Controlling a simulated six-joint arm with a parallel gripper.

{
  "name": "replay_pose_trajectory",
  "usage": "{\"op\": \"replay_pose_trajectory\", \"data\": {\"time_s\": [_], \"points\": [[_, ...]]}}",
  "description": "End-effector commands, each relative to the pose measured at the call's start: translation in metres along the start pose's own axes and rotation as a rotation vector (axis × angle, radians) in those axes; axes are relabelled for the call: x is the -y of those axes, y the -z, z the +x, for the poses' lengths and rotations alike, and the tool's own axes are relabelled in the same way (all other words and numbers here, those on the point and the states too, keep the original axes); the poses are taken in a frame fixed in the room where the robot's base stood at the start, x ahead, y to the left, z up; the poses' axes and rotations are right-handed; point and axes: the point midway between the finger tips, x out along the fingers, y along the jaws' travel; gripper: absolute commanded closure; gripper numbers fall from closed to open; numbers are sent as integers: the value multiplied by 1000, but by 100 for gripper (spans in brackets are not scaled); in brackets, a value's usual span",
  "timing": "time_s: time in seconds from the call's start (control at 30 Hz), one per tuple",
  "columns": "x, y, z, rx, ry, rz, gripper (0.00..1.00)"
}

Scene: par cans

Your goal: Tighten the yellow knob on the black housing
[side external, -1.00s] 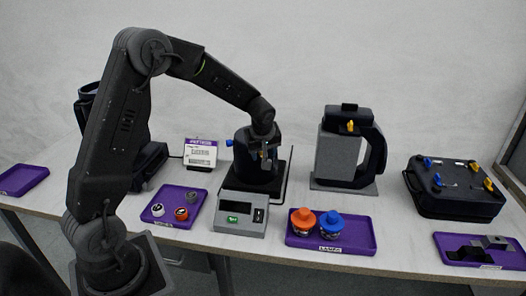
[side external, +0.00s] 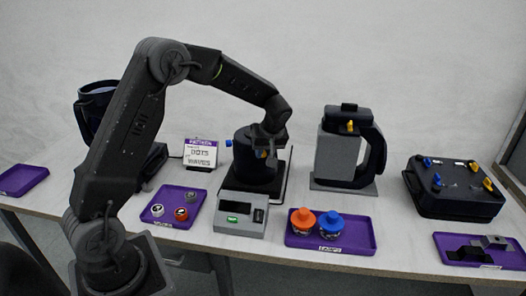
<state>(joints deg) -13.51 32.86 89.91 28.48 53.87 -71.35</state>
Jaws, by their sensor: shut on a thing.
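The black housing (side external: 243,170) is a round dark can standing on a black plate near the middle of the table. A blue knob (side external: 229,143) sticks out at its upper left. The yellow knob (side external: 261,154) shows only as a small patch of colour at the can's upper front right, mostly covered by my gripper. My gripper (side external: 264,147) reaches down from the upper right against the can. It is shut, apparently on the yellow knob; the fingertips are small and dark, so the exact grasp and the knob's angle are hard to see.
A grey meter box (side external: 238,222) stands in front of the housing. A purple tray (side external: 350,243) holds an orange and a blue capped jar. Another purple tray (side external: 158,219) holds small parts. A pattern sign (side external: 201,154) stands behind left; a grey-stand fixture (side external: 340,155) stands right.

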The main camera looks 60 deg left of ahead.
Motion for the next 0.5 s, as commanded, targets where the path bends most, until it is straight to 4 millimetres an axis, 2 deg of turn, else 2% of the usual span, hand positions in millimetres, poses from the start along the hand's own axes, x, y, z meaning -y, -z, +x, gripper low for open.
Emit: {"op": "replay_pose_trajectory", "data": {"time_s": [0.2, 0.5], "points": [[-3, -1, 0, 0, 110, 47, 100], [-2, -1, 0, 1, 123, 52, 100]]}}
